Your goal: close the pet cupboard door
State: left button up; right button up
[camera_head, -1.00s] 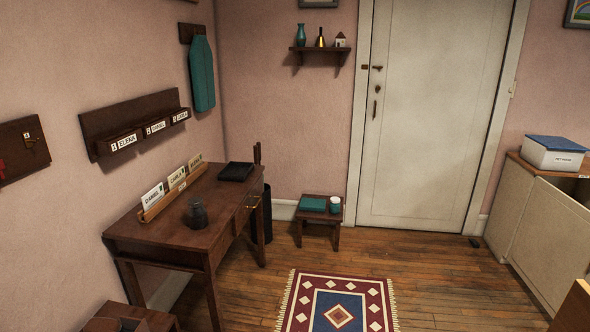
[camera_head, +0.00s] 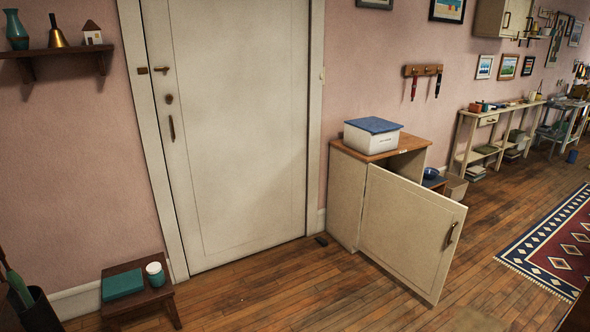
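The pet cupboard (camera_head: 344,197) is a low cream cabinet with a wooden top, standing right of the white room door. Its cream door (camera_head: 405,232) is swung wide open toward the room, with a dark handle (camera_head: 450,235) near its free edge. A blue bowl (camera_head: 431,174) and other items show inside, partly hidden behind the door. A white box with a blue lid (camera_head: 372,136) sits on top. Neither of my grippers shows in the head view.
A small wooden stool (camera_head: 138,290) with a teal book and a cup stands at the lower left. A patterned rug (camera_head: 555,240) lies at right. Side tables (camera_head: 495,125) line the wall farther right.

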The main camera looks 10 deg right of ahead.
aim_at(412, 230)
jog(key=i+z, duration=0.45)
jog(key=i+j+z, duration=0.2)
jog(key=z, duration=0.25)
jog(key=i+j+z, duration=0.45)
jog(key=l, duration=0.1)
